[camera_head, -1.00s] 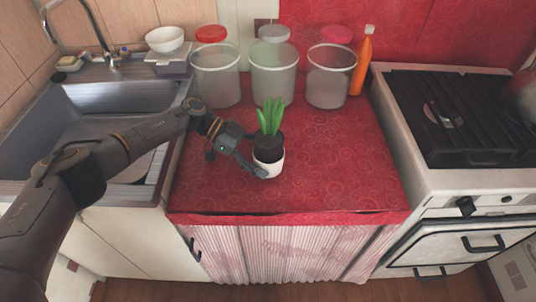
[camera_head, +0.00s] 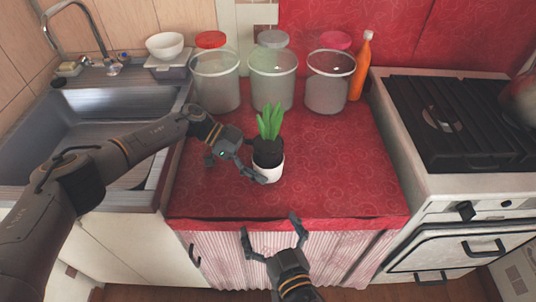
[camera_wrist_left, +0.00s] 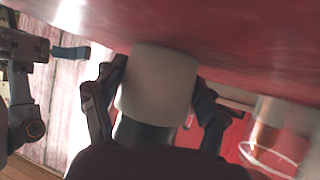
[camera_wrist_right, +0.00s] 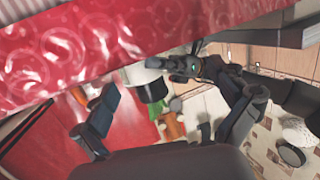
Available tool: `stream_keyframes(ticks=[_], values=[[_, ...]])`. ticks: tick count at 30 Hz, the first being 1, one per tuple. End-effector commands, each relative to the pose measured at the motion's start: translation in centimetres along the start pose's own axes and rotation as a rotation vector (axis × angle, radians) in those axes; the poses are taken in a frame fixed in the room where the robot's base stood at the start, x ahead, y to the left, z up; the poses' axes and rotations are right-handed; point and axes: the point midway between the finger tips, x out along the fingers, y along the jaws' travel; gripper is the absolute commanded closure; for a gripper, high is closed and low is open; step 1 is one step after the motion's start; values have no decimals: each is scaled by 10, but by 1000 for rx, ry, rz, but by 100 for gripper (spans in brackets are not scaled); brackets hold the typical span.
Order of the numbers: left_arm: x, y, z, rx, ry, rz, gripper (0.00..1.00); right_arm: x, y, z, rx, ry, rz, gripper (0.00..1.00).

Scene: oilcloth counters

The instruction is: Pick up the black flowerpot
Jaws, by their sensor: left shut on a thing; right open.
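The flowerpot has a black upper part (camera_head: 267,152) and a white lower part (camera_head: 269,171), with upright green leaves (camera_head: 270,120). It stands upright on the red oilcloth counter; whether it touches the cloth is unclear. My left gripper (camera_head: 261,173) comes from the left and is shut on the pot. In the left wrist view the fingers flank its white part (camera_wrist_left: 158,80), with the black part (camera_wrist_left: 145,132) nearer my palm. My right gripper (camera_head: 271,230) is open and empty in front of the counter edge. The right wrist view shows the pot's white part (camera_wrist_right: 140,73) beyond its fingers.
Lidded clear jars (camera_head: 272,80) and an orange bottle (camera_head: 361,68) stand along the back of the red counter (camera_head: 340,170). A sink (camera_head: 100,125) lies left, a stove (camera_head: 450,120) right. The cloth right of the pot is clear.

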Motion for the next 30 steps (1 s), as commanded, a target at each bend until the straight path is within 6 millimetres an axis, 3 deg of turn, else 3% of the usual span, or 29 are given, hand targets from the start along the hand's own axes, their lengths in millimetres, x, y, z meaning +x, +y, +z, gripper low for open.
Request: stream_keyframes(ticks=[1, 3, 6, 19, 30], values=[[0, 0, 1, 0, -1, 0, 44, -2, 2, -28, 13, 56, 11, 3], [0, 0, 1, 0, -1, 0, 44, 7, 13, -57, 15, 116, 59, 3], [0, 0, 0, 0, 0, 0, 44, 22, 28, -73, 5, 148, 116, 3], [0, 0, 0, 0, 0, 0, 44, 81, 43, -90, -5, 163, 143, 3], [0, 0, 0, 0, 0, 0, 44, 111, 47, -99, -5, 163, 143, 3]])
